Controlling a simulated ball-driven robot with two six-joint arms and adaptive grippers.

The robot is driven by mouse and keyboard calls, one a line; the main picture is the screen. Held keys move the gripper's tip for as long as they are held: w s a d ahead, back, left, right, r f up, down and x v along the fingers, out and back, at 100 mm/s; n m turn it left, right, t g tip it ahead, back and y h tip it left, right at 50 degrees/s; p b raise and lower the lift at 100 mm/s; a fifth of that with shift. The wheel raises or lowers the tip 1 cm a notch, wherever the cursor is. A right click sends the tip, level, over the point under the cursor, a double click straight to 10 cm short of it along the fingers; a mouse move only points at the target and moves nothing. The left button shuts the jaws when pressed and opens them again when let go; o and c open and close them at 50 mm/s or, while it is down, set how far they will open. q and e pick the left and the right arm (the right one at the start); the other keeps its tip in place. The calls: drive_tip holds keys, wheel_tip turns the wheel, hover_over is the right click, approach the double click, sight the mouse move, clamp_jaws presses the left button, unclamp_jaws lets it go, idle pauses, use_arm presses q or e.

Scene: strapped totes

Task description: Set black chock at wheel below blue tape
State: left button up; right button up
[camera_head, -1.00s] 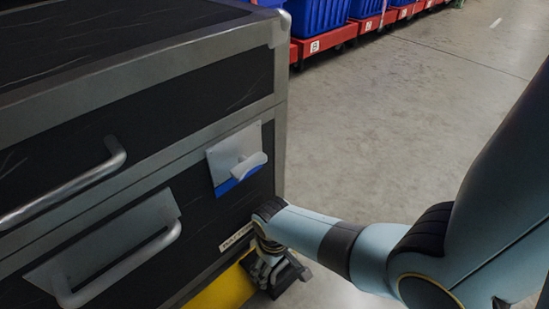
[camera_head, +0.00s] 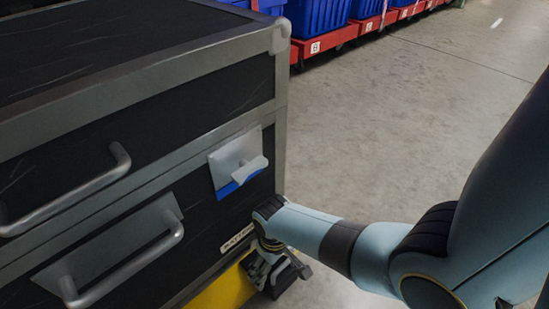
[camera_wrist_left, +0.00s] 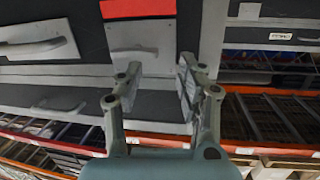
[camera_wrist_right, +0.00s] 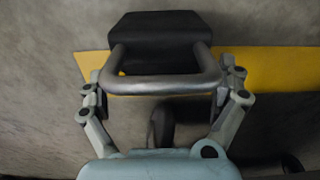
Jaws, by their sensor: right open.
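The black chock (camera_head: 290,275) is on the floor by the yellow base of the case, below and right of the blue tape (camera_head: 228,189). The chock (camera_wrist_right: 158,30) also shows in the right wrist view, with its grey bar handle (camera_wrist_right: 162,84) towards me. My right gripper (camera_head: 266,272) is open, its fingers on either side of that handle. A dark round part, possibly the wheel (camera_wrist_right: 165,128), is partly hidden beneath the handle; I cannot tell whether the chock touches a wheel. My left gripper (camera_wrist_left: 158,85) is open and empty, facing a latch plate under red tape (camera_wrist_left: 138,8).
The black case (camera_head: 80,170) with grey edges and bar handles (camera_head: 130,265) fills the left. Its yellow base (camera_head: 225,290) is low by my right gripper. Blue totes (camera_head: 320,14) on red dollies (camera_head: 326,42) line the back. The floor (camera_head: 380,130) on the right is clear.

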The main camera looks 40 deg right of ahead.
sight(274, 266)
drive_tip(key=shift+w+r+p, duration=0.1)
drive_tip(key=shift+r+p, duration=0.2)
drive_tip(key=shift+r, duration=0.25)
wheel_tip(274, 266, up, 3)
drive_tip(key=shift+r+p, duration=0.15)
drive_tip(key=shift+p, duration=1.1)
drive_tip(key=shift+r+p, duration=0.4)
drive_tip(key=shift+r, duration=0.1)
use_arm(q)
drive_tip(key=s+a+f+n+g+y, duration=0.1)
drive_tip(key=s+f+g, duration=0.4)
drive_tip(key=g, duration=0.3)
drive_tip(key=shift+s+a+f, duration=0.15)
drive_tip(key=shift+a+f, duration=0.05)
drive_tip(key=shift+f, duration=0.3)
use_arm(e)
drive_tip(key=shift+r, duration=0.3)
drive_tip(key=shift+s+d, duration=0.15)
drive_tip(key=shift+s, duration=0.25)
drive_tip(key=s+d+r+t, duration=0.1)
drive_tip(key=s+r+t, duration=0.3)
drive_tip(key=r, duration=0.8)
drive_tip(key=s+d+r+t, duration=0.1)
drive_tip(key=s+r+t, duration=0.3)
drive_tip(key=s+r, duration=0.3)
wheel_tip(274, 266, up, 5)
drive_tip(key=shift+r, duration=0.15)
